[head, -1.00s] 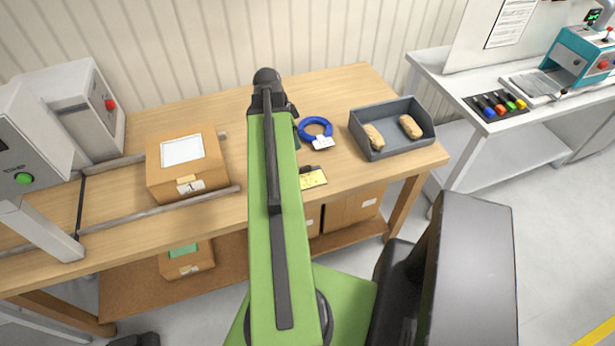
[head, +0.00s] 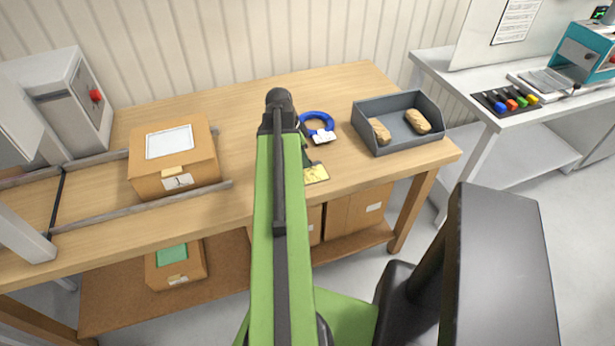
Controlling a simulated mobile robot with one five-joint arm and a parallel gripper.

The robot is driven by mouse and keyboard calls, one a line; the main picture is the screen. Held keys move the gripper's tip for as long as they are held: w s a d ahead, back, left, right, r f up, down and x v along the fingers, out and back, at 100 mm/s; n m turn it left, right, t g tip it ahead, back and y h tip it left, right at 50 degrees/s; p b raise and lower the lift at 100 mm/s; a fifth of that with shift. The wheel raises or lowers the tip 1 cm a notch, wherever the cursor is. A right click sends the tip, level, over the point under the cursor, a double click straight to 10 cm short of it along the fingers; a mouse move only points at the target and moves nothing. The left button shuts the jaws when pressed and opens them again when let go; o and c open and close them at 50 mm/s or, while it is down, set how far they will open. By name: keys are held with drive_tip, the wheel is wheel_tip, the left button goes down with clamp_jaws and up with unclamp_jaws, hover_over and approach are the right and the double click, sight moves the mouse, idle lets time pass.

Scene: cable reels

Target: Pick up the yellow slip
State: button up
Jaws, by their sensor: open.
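The yellow slip (head: 316,173) lies flat on the wooden table near its front edge, just right of my green arm. Part of its left side is hidden behind the arm and gripper. My gripper (head: 307,160) shows only in part, as a dark shape beyond the arm, close to the slip's upper left. Its fingertips are mostly hidden, and I cannot tell whether they touch the slip. Nothing is visibly held.
A blue cable ring (head: 317,122) with a white tag lies behind the slip. A grey tray (head: 383,143) with two tan bundles stands to the right. A cardboard box (head: 150,184) sits left between grey rails. Bare wood (head: 380,172) shows right of the slip.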

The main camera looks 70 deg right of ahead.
drive_tip(key=b+x, duration=0.1)
drive_tip(key=x, duration=0.1)
drive_tip(key=shift+f, duration=0.3)
drive_tip(key=shift+r, duration=0.2)
clamp_jaws()
